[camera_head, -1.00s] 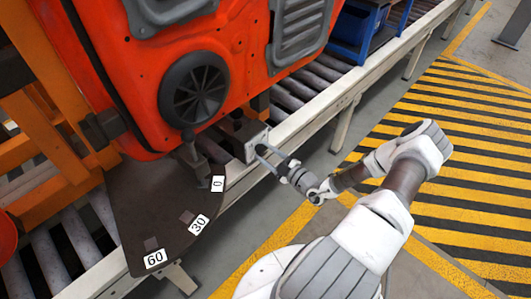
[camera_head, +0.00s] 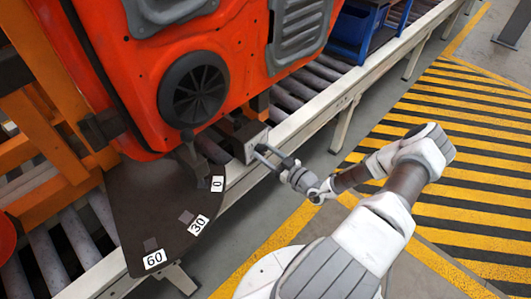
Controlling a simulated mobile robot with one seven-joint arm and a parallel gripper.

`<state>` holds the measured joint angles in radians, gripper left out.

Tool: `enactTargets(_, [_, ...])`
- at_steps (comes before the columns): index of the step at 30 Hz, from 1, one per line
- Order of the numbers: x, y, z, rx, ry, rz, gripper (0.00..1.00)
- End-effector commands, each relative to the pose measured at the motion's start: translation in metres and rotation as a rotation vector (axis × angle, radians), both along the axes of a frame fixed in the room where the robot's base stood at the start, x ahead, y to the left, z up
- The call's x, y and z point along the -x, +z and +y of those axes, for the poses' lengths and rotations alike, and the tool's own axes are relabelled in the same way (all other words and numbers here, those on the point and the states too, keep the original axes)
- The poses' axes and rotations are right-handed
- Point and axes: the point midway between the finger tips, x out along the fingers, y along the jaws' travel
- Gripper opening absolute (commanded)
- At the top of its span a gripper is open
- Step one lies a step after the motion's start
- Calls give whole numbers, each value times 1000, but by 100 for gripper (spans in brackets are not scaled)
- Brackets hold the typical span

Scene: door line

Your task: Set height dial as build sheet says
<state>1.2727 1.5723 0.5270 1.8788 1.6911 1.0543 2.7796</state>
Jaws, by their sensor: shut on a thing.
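A small grey box with a pale front face (camera_head: 250,146) sits at the conveyor's edge below the orange door. My gripper (camera_head: 260,153) has its fingertips at that face, shut on a small part there, likely the height dial, which the fingers mostly hide. To the left is a dark fan-shaped plate (camera_head: 150,205) with white labels 0 (camera_head: 217,184), 30 (camera_head: 198,225) and 60 (camera_head: 154,259). A dark lever (camera_head: 193,155) hangs over the plate, its lower end near the 0 label. No build sheet can be made out.
The orange door (camera_head: 130,80) with a black round speaker grille (camera_head: 193,90) stands over the roller conveyor (camera_head: 300,88). A blue bin (camera_head: 357,28) is at the back. Floor with yellow and black stripes (camera_head: 470,150) is clear to the right.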

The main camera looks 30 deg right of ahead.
Motion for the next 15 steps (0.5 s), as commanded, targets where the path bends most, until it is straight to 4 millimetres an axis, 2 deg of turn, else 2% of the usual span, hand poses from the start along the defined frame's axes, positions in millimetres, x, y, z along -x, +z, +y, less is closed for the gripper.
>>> enactTargets(15, [0,0,0,-49,0,19,0])
